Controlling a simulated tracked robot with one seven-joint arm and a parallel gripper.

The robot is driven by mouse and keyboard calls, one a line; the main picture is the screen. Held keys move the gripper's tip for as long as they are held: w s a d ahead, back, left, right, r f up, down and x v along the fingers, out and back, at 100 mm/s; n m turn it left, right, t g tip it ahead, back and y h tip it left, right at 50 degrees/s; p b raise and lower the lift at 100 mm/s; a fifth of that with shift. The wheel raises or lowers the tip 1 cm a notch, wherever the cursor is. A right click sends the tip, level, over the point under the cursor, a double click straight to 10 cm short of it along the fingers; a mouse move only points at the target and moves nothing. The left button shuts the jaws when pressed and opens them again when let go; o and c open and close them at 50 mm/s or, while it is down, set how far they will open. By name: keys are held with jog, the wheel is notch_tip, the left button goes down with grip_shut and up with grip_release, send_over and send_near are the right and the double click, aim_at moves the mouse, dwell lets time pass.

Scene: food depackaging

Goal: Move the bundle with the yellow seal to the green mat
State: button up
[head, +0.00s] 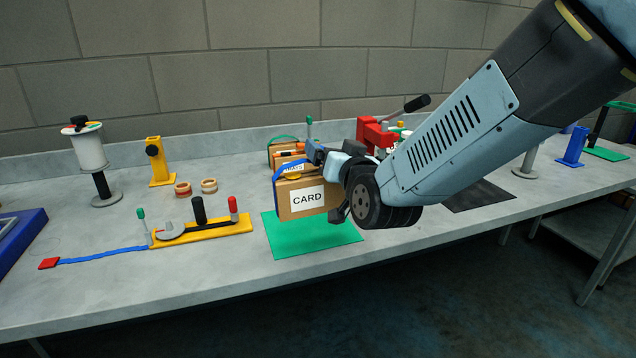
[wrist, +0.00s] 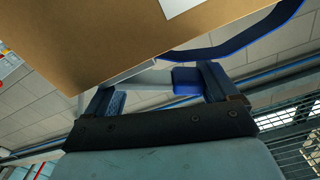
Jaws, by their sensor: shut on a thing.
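The bundle (head: 302,212) is a brown cardboard pack with a white "CARD" label, a blue strap and a yellow seal on top. It shows at the centre of the head view, upright over the green mat (head: 290,244); whether its base touches the mat is unclear. My gripper (head: 322,158) is at the bundle's upper right side, shut on it. In the wrist view, the bundle (wrist: 90,40) fills the upper left and the blue strap (wrist: 250,38) loops to the right of it. The fingertips' contact is partly hidden by the bundle and my wrist.
Another cardboard bundle (head: 283,146) with a green strap stands behind. A red clamp (head: 374,134) with a black handle is behind my arm. A yellow fixture (head: 203,231) with upright posts lies left of the mat. The mat's front part is bare.

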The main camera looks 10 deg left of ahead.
jog(key=w+a+f, duration=0.4)
jog(key=w+f, duration=0.3)
jog(key=f, duration=0.3)
jog(key=shift+a+f, duration=0.2)
jog(key=shift+f, duration=0.05)
jog(key=o, duration=1.8)
jog(key=shift+s, duration=0.1)
